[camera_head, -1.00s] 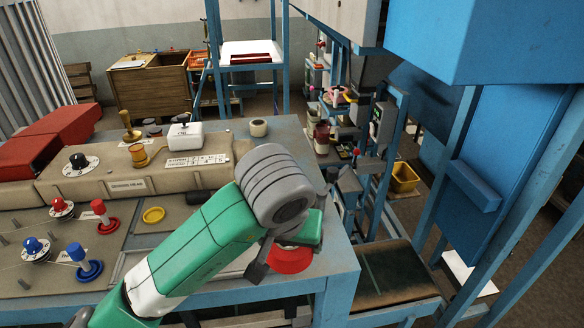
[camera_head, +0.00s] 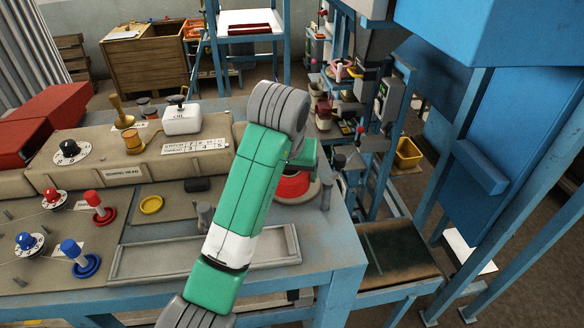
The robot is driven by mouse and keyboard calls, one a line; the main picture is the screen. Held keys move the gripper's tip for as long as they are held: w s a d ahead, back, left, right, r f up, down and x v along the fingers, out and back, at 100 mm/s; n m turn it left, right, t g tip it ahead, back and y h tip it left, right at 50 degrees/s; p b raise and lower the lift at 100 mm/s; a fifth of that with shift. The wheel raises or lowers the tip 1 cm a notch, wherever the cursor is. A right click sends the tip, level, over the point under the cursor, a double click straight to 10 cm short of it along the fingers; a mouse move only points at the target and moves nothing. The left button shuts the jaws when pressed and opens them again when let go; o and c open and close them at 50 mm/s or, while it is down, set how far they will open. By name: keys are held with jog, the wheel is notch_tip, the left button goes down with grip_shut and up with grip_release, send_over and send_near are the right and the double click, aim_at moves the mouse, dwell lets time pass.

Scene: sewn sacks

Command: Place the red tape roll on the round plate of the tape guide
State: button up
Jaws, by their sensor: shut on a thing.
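The red tape roll (camera_head: 291,187) shows at the right end of the bench, partly covered by my wrist and green arm link. My gripper (camera_head: 296,172) is mostly hidden behind the wrist; it is shut on the roll from above. The round plate of the tape guide (camera_head: 312,194) shows as a pale rim directly under and around the roll. I cannot tell whether the roll rests on the plate or is slightly above it. A grey upright post (camera_head: 326,194) stands just right of the plate.
A shallow grey tray (camera_head: 150,268) lies along the bench front. The beige sewing head (camera_head: 130,165) carries a white box (camera_head: 182,119). The blue bench edge (camera_head: 345,262) is close on the right.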

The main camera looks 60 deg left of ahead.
jog(key=w+a, duration=0.2)
jog(key=a, duration=0.1)
jog(key=w+a, duration=0.1)
jog(key=shift+a, duration=0.15)
jog(key=shift+f+p, duration=0.7)
jog(key=shift+f, duration=1.2)
jog(key=shift+f, duration=0.1)
jog(key=shift+f, duration=0.1)
jog(key=o, duration=0.9)
jog(key=shift+o, duration=0.2)
